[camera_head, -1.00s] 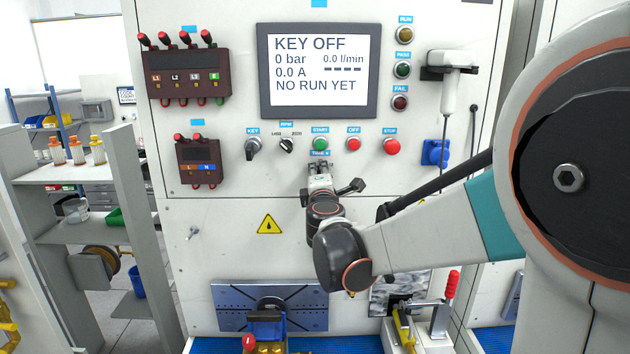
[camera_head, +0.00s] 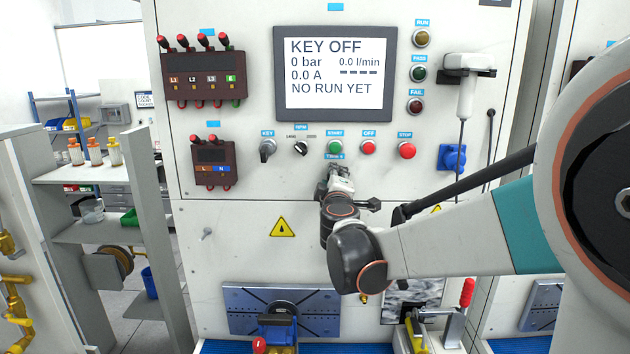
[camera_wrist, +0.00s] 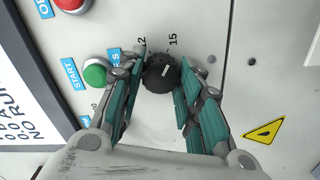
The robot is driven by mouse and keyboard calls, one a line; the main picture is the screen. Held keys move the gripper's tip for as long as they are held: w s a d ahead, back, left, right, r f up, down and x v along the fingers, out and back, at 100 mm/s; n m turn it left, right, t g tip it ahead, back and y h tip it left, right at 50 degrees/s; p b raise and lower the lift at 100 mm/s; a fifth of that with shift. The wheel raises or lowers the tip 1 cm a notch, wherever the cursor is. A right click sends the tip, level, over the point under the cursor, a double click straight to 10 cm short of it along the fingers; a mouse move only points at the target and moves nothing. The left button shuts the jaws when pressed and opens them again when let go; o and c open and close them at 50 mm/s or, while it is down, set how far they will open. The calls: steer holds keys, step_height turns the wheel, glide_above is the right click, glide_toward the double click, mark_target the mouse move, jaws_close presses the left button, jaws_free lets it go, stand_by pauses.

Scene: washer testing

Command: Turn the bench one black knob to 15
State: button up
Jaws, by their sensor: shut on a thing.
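The black timer knob (camera_wrist: 160,73) shows in the wrist view, with a white pointer line on its face and printed marks "15" and "2" beside it. The white line slants and points roughly toward the "15" side; I cannot tell whether it lines up exactly. My gripper (camera_wrist: 161,76) has its teal-padded fingers on either side of the knob, shut on it. In the head view my gripper (camera_head: 335,172) is at the panel just below the time label (camera_head: 335,156), and it hides the knob there.
The green start button (camera_head: 335,148), red off button (camera_head: 368,147) and red stop button (camera_head: 407,151) sit just above. A key switch (camera_head: 267,149) and RPM selector (camera_head: 301,149) are to the left. The screen (camera_head: 334,73) reads KEY OFF. A clamp fixture (camera_head: 277,330) stands below.

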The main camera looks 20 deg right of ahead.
steer(key=o, duration=1.1)
steer(key=shift+c, duration=0.2)
steer(key=v, duration=1.2)
steer(key=shift+s, duration=0.1)
